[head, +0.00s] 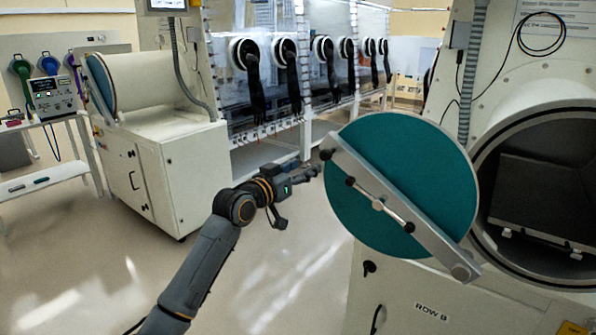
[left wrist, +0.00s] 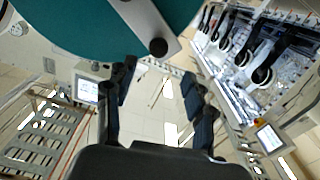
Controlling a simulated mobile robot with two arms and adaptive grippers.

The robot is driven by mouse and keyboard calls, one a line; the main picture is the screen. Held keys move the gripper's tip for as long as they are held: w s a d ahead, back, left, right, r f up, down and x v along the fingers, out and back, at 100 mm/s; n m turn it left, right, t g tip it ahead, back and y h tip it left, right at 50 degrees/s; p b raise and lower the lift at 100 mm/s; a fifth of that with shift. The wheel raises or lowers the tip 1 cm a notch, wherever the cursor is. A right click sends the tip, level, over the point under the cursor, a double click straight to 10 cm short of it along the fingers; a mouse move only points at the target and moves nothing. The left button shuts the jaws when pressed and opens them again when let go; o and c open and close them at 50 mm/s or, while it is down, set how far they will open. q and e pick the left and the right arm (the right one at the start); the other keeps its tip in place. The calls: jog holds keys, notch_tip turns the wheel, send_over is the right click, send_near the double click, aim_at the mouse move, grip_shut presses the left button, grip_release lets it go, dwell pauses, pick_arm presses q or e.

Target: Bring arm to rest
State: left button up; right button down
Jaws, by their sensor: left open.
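My left arm reaches up from the bottom of the head view. Its gripper (head: 316,171) is just left of the edge of a round teal door (head: 430,150). In the left wrist view the two fingers of my left gripper (left wrist: 160,85) are spread apart with nothing between them. The teal door (left wrist: 90,28) fills the top left of that view, with the dark knob (left wrist: 158,47) of its bar just beyond the fingers. I see no contact between fingers and door. My right gripper is in neither view.
The door stands open beside a round chamber opening (head: 540,140) on the right. A white cabinet with a cylinder (head: 150,85) stands at the left. A row of gloveboxes (head: 300,70) runs along the back. The floor (head: 285,270) near my left arm is clear.

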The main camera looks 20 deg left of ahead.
pick_arm(q)
jog(key=shift+s+a, duration=0.2)
jog(key=shift+s, duration=0.5)
jog(key=s+a+f+n+g+y, duration=0.1)
jog(key=s+f+g, duration=0.15)
jog(key=f, duration=1.15)
jog(key=s+a+f+g+y, duration=0.1)
jog(key=s+f+g+y, duration=0.15)
jog(key=f, duration=1.15)
jog(key=s+a+f+n+g+y, duration=0.1)
jog(key=s+f, duration=0.2)
jog(key=f, duration=1.1)
jog(key=s+f+g, duration=0.6)
jog(key=s+f, duration=2.1)
jog(key=s+d+f+g, duration=0.1)
jog(key=s+f, duration=0.2)
jog(key=s, duration=0.7)
jog(key=s+d+f+m+g, duration=0.1)
jog(key=s+f, duration=0.2)
jog(key=s, duration=0.7)
jog(key=s+d+f+m+g+y, duration=0.1)
jog(key=s+f+g, duration=0.1)
jog(key=s, duration=0.8)
jog(key=shift+s+f, duration=0.35)
jog(key=shift+f, duration=0.2)
